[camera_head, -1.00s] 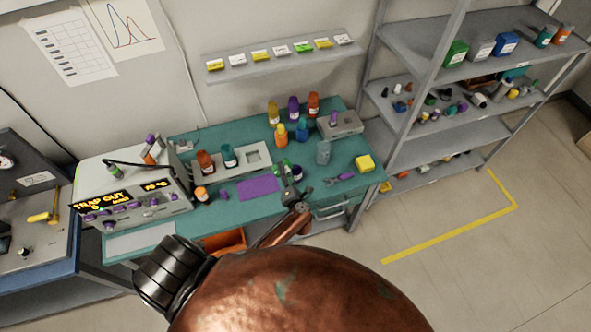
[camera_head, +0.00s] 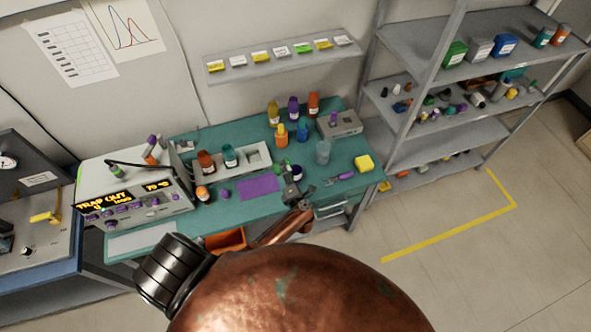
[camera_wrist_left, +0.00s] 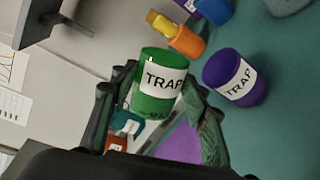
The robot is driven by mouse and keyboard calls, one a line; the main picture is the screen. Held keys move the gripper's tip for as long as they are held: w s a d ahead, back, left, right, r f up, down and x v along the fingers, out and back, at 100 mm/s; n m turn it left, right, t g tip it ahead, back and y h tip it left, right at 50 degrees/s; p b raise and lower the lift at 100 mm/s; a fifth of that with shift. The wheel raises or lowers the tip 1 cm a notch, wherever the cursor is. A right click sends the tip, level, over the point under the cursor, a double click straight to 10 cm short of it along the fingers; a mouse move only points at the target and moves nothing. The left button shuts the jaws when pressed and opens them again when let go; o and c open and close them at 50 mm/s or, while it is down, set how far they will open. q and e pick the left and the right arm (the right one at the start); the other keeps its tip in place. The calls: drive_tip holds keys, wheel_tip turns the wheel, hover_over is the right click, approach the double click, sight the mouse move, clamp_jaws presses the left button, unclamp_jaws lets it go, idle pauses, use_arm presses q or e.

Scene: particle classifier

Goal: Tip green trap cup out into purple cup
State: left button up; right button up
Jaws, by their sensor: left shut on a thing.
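My left gripper (camera_head: 291,184) is above the front right part of the bench and is shut on the green trap cup (camera_wrist_left: 160,105). In the left wrist view the cup sits between the two fingers, its white TRAP label facing the camera. In the head view the green cup (camera_head: 282,168) is small and partly hidden. The purple cup (camera_wrist_left: 236,78), also labelled TRAP, stands on the bench just right of the held cup in the wrist view, apart from it. It also shows in the head view (camera_head: 297,171). The inside of the green cup is hidden. My right gripper is not in view.
A purple mat (camera_head: 258,188) lies left of the gripper. Several bottles stand behind it, including an orange one (camera_head: 281,134). A clear beaker (camera_head: 323,152) and yellow sponge (camera_head: 364,163) are to the right. An instrument with a lit display (camera_head: 130,204) stands at left.

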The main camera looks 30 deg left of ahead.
use_arm(q)
drive_tip(key=shift+w+d+r+m+p, duration=0.2)
drive_tip(key=shift+w+m+p, duration=0.05)
drive_tip(key=shift+m+p, duration=0.15)
drive_tip(key=shift+w+d+r+m+p, duration=0.15)
drive_tip(key=shift+w+m+p, duration=0.1)
drive_tip(key=shift+m+p, duration=0.15)
idle(0.4)
idle(0.5)
drive_tip(key=shift+w+d+r+m+g+y+p, duration=0.2)
drive_tip(key=shift+r+m+g+y+p, duration=0.1)
drive_tip(key=shift+m+p, duration=0.6)
idle(0.3)
drive_tip(key=shift+w+d+r+m+p, duration=0.1)
drive_tip(key=shift+w+d+m+p, duration=0.1)
drive_tip(key=shift+m+p, duration=0.3)
idle(0.6)
drive_tip(key=shift+w+d+r+m, duration=0.15)
drive_tip(key=shift+w+m, duration=0.05)
drive_tip(key=shift+m, duration=0.6)
idle(0.5)
drive_tip(key=shift+w+d+r+m+g+y+p, duration=0.1)
drive_tip(key=shift+w+d+m+g+y+p, duration=0.2)
drive_tip(key=shift+m, duration=0.5)
idle(0.7)
drive_tip(key=shift+w+d+m, duration=0.1)
drive_tip(key=shift+w+m, duration=0.1)
drive_tip(key=shift+m, duration=0.5)
idle(0.5)
